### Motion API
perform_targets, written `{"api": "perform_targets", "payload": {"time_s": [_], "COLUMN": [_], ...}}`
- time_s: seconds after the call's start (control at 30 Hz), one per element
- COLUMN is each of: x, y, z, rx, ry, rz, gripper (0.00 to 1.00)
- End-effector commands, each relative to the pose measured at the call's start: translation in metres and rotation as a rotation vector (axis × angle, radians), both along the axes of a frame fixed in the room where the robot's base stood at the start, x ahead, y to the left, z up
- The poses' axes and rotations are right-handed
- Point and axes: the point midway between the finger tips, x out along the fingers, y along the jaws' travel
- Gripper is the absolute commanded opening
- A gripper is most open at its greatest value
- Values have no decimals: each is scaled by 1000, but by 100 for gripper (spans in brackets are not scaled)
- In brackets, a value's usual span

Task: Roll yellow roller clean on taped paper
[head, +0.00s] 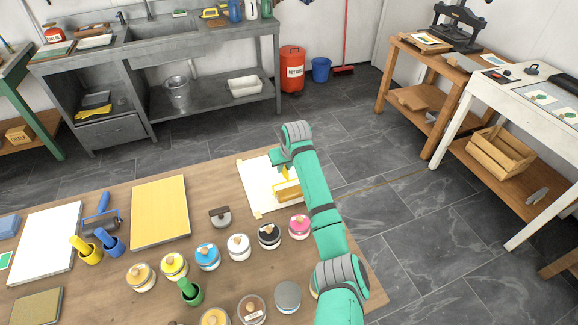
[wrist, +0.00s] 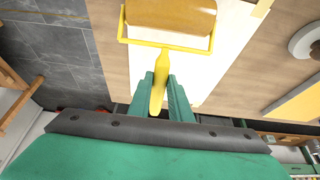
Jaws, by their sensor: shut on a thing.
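My gripper (wrist: 160,100) is shut on the yellow handle of the yellow roller (wrist: 172,16). The roller also shows in the head view (head: 288,189), partly hidden behind my arm. Its drum is ochre-yellow and lies over the white taped paper (head: 255,188) near the table's far right edge. In the wrist view the paper (wrist: 118,62) spreads on both sides of the roller frame. Tape (head: 257,216) shows at a paper corner. I cannot tell whether the drum touches the paper. Any yellow marks on the paper under the roller are hidden.
Several ink jars, including a pink one (head: 299,226), stand close to my arm. Floor is open right of the table.

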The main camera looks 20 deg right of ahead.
Motion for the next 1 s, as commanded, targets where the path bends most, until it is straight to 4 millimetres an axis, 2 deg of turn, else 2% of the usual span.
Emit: {"api": "perform_targets", "payload": {"time_s": [0.2,0.53,0.83,1.0], "x": [-3,-2,29,37], "y": [-12,-13,-8,-7], "z": [-4,-9,-8,-9], "rx": [0,0,0,0], "ry": [-1,-1,0,1], "rz": [-14,-17,-14,-12], "gripper": [0,0,0,0]}}
